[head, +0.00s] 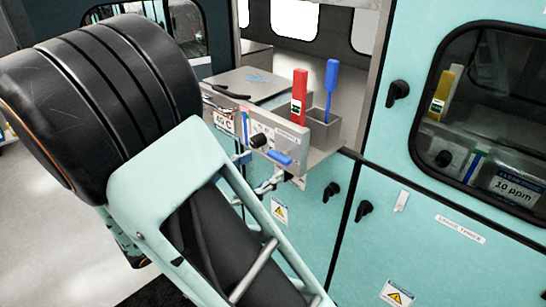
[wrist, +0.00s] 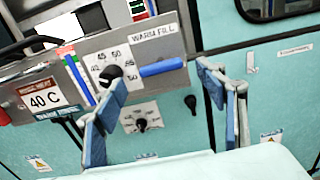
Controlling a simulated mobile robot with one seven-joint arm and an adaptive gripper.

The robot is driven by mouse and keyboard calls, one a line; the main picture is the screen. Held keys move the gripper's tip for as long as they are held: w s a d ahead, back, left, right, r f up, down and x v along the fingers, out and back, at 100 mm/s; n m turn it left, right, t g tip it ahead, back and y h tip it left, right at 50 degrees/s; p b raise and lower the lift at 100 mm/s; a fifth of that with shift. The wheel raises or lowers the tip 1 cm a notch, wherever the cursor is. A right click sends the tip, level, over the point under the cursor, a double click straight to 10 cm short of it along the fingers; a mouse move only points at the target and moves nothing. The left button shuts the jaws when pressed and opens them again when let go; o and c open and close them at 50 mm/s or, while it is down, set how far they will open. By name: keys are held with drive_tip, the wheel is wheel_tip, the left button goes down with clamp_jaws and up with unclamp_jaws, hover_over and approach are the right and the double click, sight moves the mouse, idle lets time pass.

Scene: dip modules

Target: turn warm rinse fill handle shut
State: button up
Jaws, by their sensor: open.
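The blue warm fill handle (wrist: 162,67) sticks out to the right on a grey panel, under a "WARM FILL" label (wrist: 154,33). It lies lengthwise, roughly parallel to the label. It also shows in the head view (head: 280,158), low on the panel front. My gripper (wrist: 161,82) is open and empty in the wrist view, one blue-padded finger on each side of the handle's picture position. I cannot tell the depth gap, and no contact is visible. In the head view my gripper (head: 258,173) is partly hidden by my arm, just below the panel.
A black knob (wrist: 111,76) on a numbered dial sits left of the handle. A "40 C" display (wrist: 43,98) is further left. A lower dial (wrist: 142,119) is on the teal cabinet front. A red paddle (head: 299,97) and a blue paddle (head: 331,88) stand above the panel.

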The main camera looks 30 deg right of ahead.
sight(276, 158)
drive_tip(key=x, duration=0.5)
drive_tip(key=shift+d, duration=0.1)
drive_tip(key=c, duration=1.2)
drive_tip(key=shift+o, duration=0.2)
